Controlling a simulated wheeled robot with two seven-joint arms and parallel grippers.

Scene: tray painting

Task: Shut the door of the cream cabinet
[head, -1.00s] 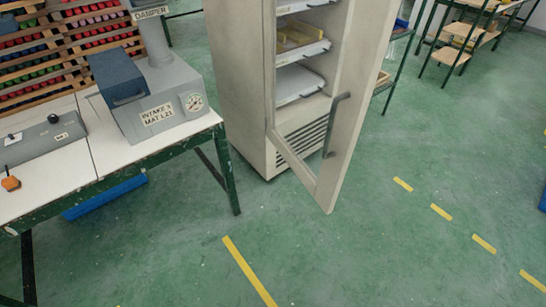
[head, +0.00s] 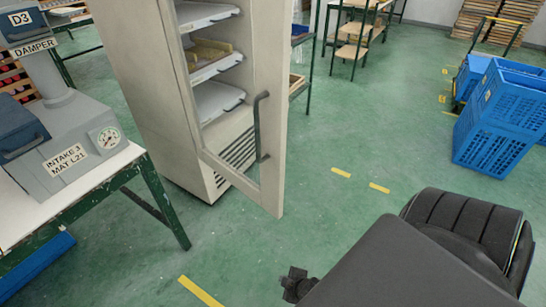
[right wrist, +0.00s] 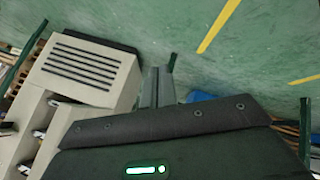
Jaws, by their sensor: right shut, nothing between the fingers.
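The cream cabinet (head: 140,85) stands at the upper left of the head view. Its door (head: 271,175), a cream frame with a clear pane, is open and swung out toward me. A dark bar handle (head: 257,125) is on the door. Trays on shelves show inside the cabinet. My right gripper (head: 298,284) is shut and empty, low in front of the door and apart from it. In the right wrist view, my right gripper (right wrist: 158,86) points toward the floor, with the cabinet (right wrist: 85,70) at the left. My left gripper is out of view.
A workbench (head: 110,180) with the grey intake machine (head: 70,145) stands at the left. Blue crates (head: 500,120) stand at the right. A shelf table (head: 355,30) is behind the cabinet. The green floor (head: 340,225) before the door is clear, with yellow tape marks.

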